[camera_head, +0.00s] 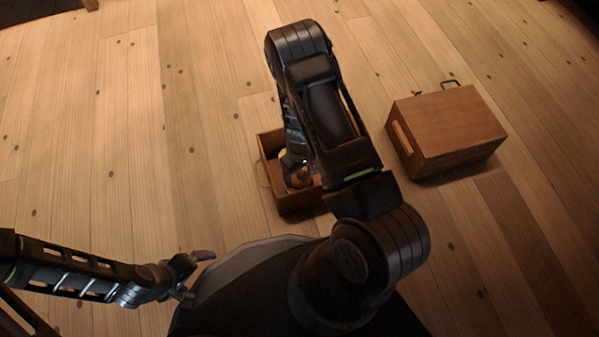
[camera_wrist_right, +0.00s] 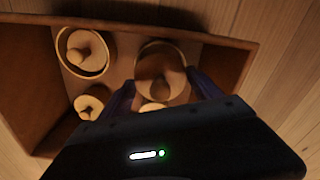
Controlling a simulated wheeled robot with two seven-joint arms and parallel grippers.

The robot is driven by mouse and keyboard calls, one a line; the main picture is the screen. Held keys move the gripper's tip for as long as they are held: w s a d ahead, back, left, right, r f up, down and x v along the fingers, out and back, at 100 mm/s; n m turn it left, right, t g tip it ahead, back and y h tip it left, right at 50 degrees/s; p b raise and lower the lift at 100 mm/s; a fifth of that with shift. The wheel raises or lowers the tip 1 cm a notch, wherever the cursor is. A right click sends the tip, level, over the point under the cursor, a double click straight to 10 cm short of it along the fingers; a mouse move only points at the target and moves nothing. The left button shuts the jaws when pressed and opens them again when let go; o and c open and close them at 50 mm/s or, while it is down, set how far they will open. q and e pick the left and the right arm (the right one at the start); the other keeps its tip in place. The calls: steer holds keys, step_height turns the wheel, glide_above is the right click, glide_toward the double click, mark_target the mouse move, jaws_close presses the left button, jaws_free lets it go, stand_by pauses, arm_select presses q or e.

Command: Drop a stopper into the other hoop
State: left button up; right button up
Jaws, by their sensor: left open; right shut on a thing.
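An open wooden box (camera_head: 297,205) stands on the floor under my right arm. In the right wrist view, a pale hoop (camera_wrist_right: 102,68) at the left of the box has a light stopper (camera_wrist_right: 84,47) inside it. My right gripper (camera_wrist_right: 163,84) is shut on a brown stopper (camera_wrist_right: 160,68). The held stopper is lined up with the other hoop (camera_wrist_right: 160,43) and covers most of it; I cannot tell how deep it sits. Two more light stoppers, one at the left (camera_wrist_right: 88,105) and one partly hidden (camera_wrist_right: 152,107), are in the box. My left gripper (camera_head: 195,275) is open and empty.
A second wooden box (camera_head: 447,122) with a dark wire handle stands to the right on the plank floor. The floor left of the open box and behind it is clear. My right arm hides part of the open box in the head view.

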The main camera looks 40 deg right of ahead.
steer(key=shift+f, duration=0.15)
steer(key=shift+f+b, duration=0.55)
steer(key=shift+b, duration=0.1)
steer(key=shift+f, duration=0.2)
stand_by(0.4)
steer(key=shift+f+b, duration=0.3)
steer(key=shift+b, duration=0.1)
steer(key=shift+f, duration=0.25)
stand_by(0.4)
stand_by(0.3)
steer(key=o, duration=1.5)
steer(key=shift+o, duration=0.3)
steer(key=shift+r, duration=0.2)
